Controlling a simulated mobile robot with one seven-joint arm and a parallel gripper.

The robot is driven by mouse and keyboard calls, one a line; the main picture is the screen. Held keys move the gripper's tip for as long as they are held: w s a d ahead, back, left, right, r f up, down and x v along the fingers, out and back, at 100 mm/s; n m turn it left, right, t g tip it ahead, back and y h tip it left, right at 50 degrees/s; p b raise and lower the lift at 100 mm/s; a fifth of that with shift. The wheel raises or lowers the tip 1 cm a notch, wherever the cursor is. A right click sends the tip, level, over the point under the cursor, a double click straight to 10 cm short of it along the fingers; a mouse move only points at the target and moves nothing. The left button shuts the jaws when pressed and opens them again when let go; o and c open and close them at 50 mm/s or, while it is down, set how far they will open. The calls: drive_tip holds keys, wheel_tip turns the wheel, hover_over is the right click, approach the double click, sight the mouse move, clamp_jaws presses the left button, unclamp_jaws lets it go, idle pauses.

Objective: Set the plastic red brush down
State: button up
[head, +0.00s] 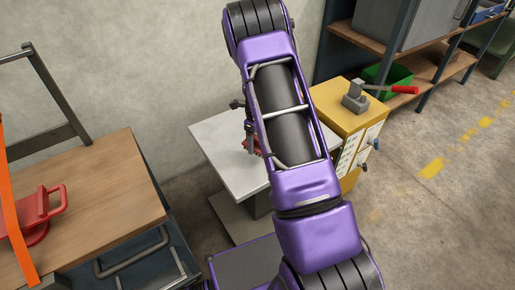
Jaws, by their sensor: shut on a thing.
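The red brush (250,147) shows only as a small red patch at the left edge of my arm, above or on the pale square-topped table (216,140). My gripper (249,136) is shut on it. Most of my gripper and much of the brush are hidden behind my purple arm. I cannot tell whether the brush touches the tabletop. The visible left part of the tabletop is bare.
A wooden workbench (110,185) at left carries a red handled object (38,215). A yellow cabinet (345,115) with a red-levered grey tool (356,98) stands just right of the pale table. Shelving (400,60) stands behind; floor at right is open.

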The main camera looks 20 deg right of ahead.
sight(256, 159)
drive_tip(key=shift+f+b, duration=0.3)
drive_tip(key=shift+f, duration=2.3)
drive_tip(key=shift+f, duration=0.1)
drive_tip(key=o, duration=1.3)
wheel_tip(256, 159, up, 12)
drive_tip(key=shift+r+p, duration=0.1)
drive_tip(key=shift+p, duration=0.7)
